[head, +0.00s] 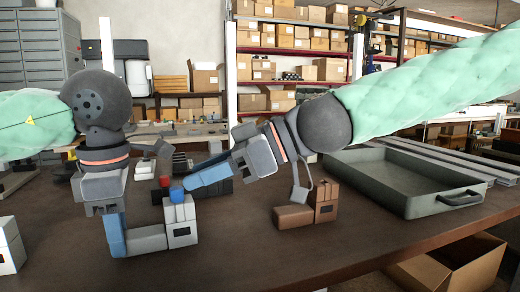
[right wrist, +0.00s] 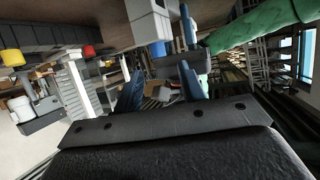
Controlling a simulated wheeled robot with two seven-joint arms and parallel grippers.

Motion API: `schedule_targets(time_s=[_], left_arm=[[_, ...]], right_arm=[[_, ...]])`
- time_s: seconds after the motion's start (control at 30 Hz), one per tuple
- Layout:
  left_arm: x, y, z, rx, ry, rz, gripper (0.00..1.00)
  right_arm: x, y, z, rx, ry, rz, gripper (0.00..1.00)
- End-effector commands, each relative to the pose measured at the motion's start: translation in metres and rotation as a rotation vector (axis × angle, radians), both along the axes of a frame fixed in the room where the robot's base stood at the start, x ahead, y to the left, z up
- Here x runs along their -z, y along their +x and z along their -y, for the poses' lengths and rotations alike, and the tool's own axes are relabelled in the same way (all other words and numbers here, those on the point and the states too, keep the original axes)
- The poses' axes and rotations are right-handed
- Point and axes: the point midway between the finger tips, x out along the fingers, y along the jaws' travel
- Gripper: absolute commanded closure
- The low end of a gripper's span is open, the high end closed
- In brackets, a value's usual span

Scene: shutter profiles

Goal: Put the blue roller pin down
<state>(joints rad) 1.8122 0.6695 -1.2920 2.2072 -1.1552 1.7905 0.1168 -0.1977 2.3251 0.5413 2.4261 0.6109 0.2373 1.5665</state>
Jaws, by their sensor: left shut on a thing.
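The blue roller pin (head: 177,192) stands on top of the upright grey block (head: 181,222) of an L-shaped profile. The blue pin also shows in the right wrist view (right wrist: 157,48), just beyond the fingertips. My left gripper (head: 117,242) points down at the left end of the profile's low grey part (head: 147,240) and is shut on it. My right gripper (head: 190,186) comes in from the right, its fingertips close beside the pin. In the right wrist view its fingers (right wrist: 160,72) are apart with a gap between them. The pin's lower end is hidden.
A brown L-shaped profile (head: 294,217) stands right of centre. A large grey tray (head: 408,185) lies at the right. A red pin (head: 165,181) is behind the blue one. A white block (head: 8,245) stands far left. The front middle table is clear.

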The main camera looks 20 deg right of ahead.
Motion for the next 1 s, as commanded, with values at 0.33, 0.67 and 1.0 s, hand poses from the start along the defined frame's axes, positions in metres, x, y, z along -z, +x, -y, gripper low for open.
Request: schedule_targets(time_s=[0.33, 0.67, 1.0], left_arm=[[0.0, 0.0, 0.0, 0.0, 0.0, 0.0, 0.91], [0.0, 0.0, 0.0, 0.0, 0.0, 0.0, 0.91], [0.0, 0.0, 0.0, 0.0, 0.0, 0.0, 0.91]], right_arm=[[-0.013, -0.009, 0.027, 0.001, 0.0, 0.004, 0.6], [-0.024, -0.018, 0.054, 0.001, 0.0, 0.003, 0.6], [-0.034, -0.025, 0.076, 0.0, 0.0, 0.002, 0.6]])
